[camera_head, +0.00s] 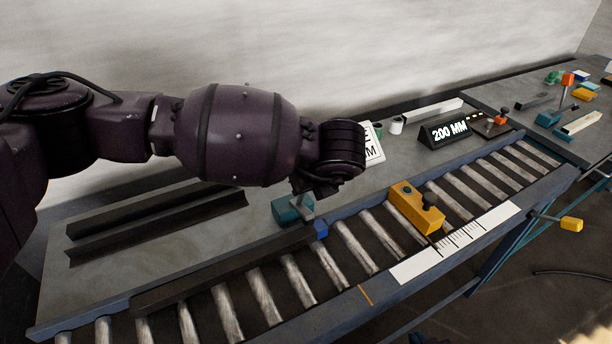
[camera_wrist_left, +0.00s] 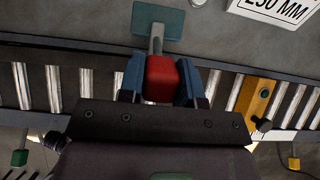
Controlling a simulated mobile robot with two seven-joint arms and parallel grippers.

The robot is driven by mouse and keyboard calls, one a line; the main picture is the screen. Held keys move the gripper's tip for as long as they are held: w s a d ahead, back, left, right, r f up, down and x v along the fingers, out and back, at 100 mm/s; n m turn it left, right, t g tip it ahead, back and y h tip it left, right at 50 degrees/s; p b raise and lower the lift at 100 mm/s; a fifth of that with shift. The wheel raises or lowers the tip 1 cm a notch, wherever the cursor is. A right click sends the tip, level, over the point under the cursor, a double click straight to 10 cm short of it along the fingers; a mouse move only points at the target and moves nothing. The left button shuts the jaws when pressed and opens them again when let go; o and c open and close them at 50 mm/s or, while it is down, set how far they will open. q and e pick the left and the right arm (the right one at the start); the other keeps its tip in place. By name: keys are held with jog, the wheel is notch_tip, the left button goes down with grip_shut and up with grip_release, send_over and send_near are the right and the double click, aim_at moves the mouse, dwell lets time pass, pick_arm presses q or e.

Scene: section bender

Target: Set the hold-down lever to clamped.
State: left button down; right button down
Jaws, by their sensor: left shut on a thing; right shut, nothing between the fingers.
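The hold-down lever has a grey arm (camera_wrist_left: 156,40) on a teal base (camera_wrist_left: 158,22) and a red knob (camera_wrist_left: 160,78). My left gripper (camera_wrist_left: 160,92) is shut on the red knob, with one blue finger on each side of it. In the head view the lever's teal base (camera_head: 287,212) and grey arm stand by the roller track's back edge. My left wrist hides the knob there. Only a small blue bit of my right gripper (camera_head: 416,338) shows at the bottom edge of the head view; it is shut and empty, away from the lever.
A roller track (camera_head: 365,250) with a white scale crosses the bench. A yellow stop block (camera_head: 417,207) sits on it, right of the lever. Dark steel sections (camera_head: 150,225) lie on the bench at left. A "200 MM" sign (camera_head: 445,131) stands behind the track.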

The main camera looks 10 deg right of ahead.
pick_arm(q)
jog(key=c, duration=0.8)
grip_release()
jog(key=v, duration=1)
jog(key=shift+s+r+p, duration=0.2)
jog(key=shift+r+p, duration=0.15)
jog(key=shift+p, duration=0.05)
